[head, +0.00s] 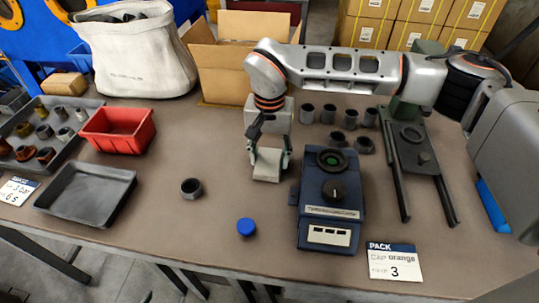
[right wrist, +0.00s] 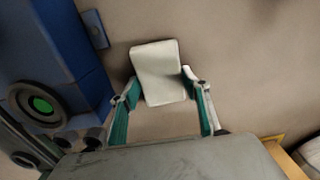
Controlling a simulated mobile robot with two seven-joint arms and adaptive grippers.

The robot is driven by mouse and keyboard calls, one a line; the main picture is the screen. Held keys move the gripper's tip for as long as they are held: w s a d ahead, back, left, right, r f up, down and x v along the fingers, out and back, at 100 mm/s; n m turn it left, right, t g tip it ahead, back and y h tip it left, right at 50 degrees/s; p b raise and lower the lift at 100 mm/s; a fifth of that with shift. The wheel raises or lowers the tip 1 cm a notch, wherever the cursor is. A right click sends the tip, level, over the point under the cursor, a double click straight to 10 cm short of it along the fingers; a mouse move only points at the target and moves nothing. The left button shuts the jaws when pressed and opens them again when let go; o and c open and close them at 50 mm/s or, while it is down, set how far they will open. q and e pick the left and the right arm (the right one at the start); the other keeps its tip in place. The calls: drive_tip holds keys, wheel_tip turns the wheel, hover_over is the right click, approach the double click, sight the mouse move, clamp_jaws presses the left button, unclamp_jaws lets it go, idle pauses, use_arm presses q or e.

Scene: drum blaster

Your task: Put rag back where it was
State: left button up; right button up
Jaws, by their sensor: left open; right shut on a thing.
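My right gripper (head: 269,160) hangs over the middle of the table, left of the dark blue device. It is shut on a small pale, rectangular piece, which looks like the folded rag (head: 266,174). In the right wrist view the rag (right wrist: 157,65) sits between the two green-padded fingers and sticks out past their tips. The frames do not clearly show whether the rag touches the table. My left gripper is not in view.
The dark blue device (head: 330,228) stands close beside my right gripper. A blue cap (head: 246,227) and a dark nut (head: 191,188) lie nearer the front. A black tray (head: 85,193), red bin (head: 118,130), cardboard box (head: 226,75) and white bag (head: 135,58) stand left and behind. Bare table lies left of the gripper.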

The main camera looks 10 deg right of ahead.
sight(270, 160)
drive_tip(key=o, duration=1)
wheel_tip(270, 160, up, 12)
drive_tip(key=shift+r+p, duration=0.1)
drive_tip(key=shift+p, duration=0.85)
drive_tip(key=shift+s, duration=0.1)
